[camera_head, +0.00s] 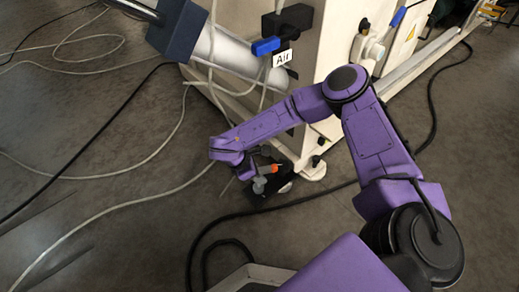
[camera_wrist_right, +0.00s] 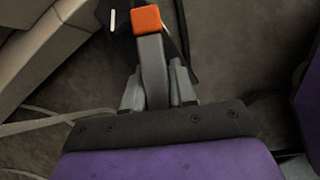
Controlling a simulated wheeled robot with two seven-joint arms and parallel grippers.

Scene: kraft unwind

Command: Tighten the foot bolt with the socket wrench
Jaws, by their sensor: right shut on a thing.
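My right gripper (camera_head: 262,180) is low over the floor at the lower corner of the white machine. In the right wrist view, my right gripper (camera_wrist_right: 157,88) is shut on the socket wrench (camera_wrist_right: 153,70), a grey bar with an orange end (camera_wrist_right: 146,20). In the head view the wrench's orange part (camera_head: 264,176) shows at the gripper, close to the machine's foot (camera_head: 313,171). The foot bolt cannot be made out clearly, and whether the wrench touches it cannot be told. My left gripper is not in view.
The white machine (camera_head: 335,60) rises behind the gripper, with a blue-handled valve (camera_head: 266,46) and an "Air" label (camera_head: 282,58). A white roll (camera_head: 225,58) is at the upper left. Pale hoses and black cables (camera_head: 340,187) lie across the floor. Bare floor (camera_head: 130,215) shows at left.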

